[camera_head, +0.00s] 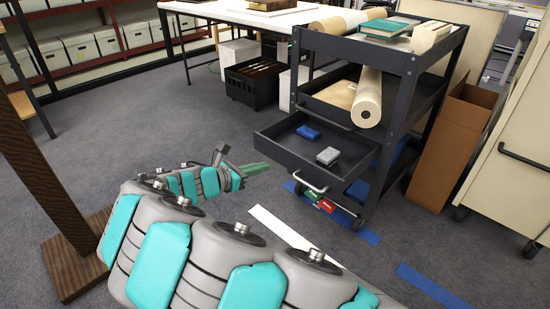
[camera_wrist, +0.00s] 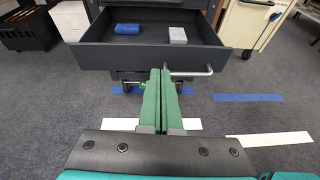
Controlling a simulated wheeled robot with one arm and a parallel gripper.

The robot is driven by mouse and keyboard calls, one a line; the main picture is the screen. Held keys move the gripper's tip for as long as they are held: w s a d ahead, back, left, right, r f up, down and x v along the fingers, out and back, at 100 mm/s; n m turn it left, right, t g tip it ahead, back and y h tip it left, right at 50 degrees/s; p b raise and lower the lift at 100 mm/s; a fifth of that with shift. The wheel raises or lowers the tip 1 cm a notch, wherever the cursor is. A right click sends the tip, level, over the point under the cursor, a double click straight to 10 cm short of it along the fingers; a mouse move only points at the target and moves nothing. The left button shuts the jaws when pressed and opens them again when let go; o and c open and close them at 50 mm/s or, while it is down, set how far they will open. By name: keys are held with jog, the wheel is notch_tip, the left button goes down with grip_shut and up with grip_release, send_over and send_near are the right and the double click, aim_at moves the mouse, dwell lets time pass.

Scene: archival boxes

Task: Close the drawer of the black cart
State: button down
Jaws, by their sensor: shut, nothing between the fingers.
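The black cart (camera_head: 404,82) stands right of centre in the head view. Its drawer (camera_head: 282,155) is pulled out toward the lower left, and holds a blue box (camera_head: 308,132) and a grey box (camera_head: 328,156). A silver bar handle (camera_head: 310,183) is on the drawer front; in the wrist view the handle (camera_wrist: 190,73) shows partly behind my fingers. My gripper (camera_head: 258,167) is shut and empty, with green fingers pointing at the drawer. In the wrist view the fingertips (camera_wrist: 160,72) overlap the lower drawer front, just left of the handle's middle. I cannot tell whether they touch.
Rolls and books (camera_head: 388,26) lie on the cart's top. A cardboard box (camera_head: 452,145) stands right of the cart, beside a cream cabinet (camera_head: 510,150). A black crate (camera_head: 252,82) sits behind. A wooden post (camera_head: 50,170) is at left. Carpet between is clear, with blue and white floor tape.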

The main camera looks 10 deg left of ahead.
jog(key=a+f+n, duration=0.1)
jog(key=a, duration=0.1)
send_near(291, 154)
jog(key=shift+t, duration=0.3)
jog(key=x, duration=0.5)
jog(key=shift+s+d+f, duration=0.2)
jog(key=shift+s+f, duration=0.05)
jog(key=shift+f, duration=0.1)
jog(key=shift+w+d, duration=0.4)
jog(key=shift+w, duration=0.2)
jog(key=shift+w, duration=0.1)
jog(key=w+d, duration=0.4)
jog(key=w, duration=0.1)
jog(key=w+d+p, duration=0.1)
jog(key=w+d, duration=0.3)
jog(key=w, duration=0.1)
jog(key=w+d, duration=0.4)
jog(key=w, duration=0.1)
jog(key=shift+w+d+p, duration=0.1)
jog(key=shift+w+p, duration=0.15)
jog(key=shift+p, duration=0.1)
